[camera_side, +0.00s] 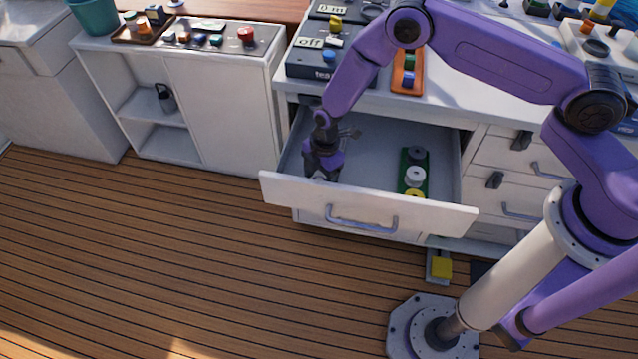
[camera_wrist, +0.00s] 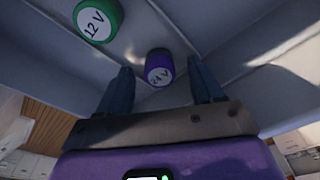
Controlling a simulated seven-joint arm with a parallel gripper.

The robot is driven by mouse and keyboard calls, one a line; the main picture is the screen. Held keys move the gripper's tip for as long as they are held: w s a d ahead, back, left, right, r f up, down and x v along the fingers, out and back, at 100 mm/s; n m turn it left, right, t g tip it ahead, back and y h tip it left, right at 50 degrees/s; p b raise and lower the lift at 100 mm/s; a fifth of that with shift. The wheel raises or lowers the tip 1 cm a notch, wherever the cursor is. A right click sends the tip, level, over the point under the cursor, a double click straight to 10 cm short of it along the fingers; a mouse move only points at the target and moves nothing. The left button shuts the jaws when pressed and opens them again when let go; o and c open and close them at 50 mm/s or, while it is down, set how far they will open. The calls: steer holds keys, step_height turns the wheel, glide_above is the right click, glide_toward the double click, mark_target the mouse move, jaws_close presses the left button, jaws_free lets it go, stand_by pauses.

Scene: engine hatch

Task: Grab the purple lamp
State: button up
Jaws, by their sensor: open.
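The purple lamp (camera_wrist: 159,66) is a short cylinder with a white end face marked "24 V". In the wrist view it lies between the two dark fingers of my gripper (camera_wrist: 162,76), near their tips, with gaps visible at both sides. A green lamp (camera_wrist: 97,20) marked "12 V" is up and left of it. In the side view my gripper (camera_side: 322,170) reaches down into the left part of the open drawer (camera_side: 365,208), close behind its front panel. I cannot make out the purple lamp there; the gripper and drawer front block the view.
A green strip with dark, white and yellow round pieces (camera_side: 414,175) lies in the drawer's right part. The drawer walls are close around my gripper. The counter above holds a control box (camera_side: 320,65) and an orange strip with buttons (camera_side: 407,73). The drawer's middle is clear.

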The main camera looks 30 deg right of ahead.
steer(key=shift+f, duration=0.3)
steer(key=shift+c, duration=0.3)
steer(key=c, duration=1.1)
steer(key=shift+o, duration=0.2)
steer(key=shift+r, duration=0.1)
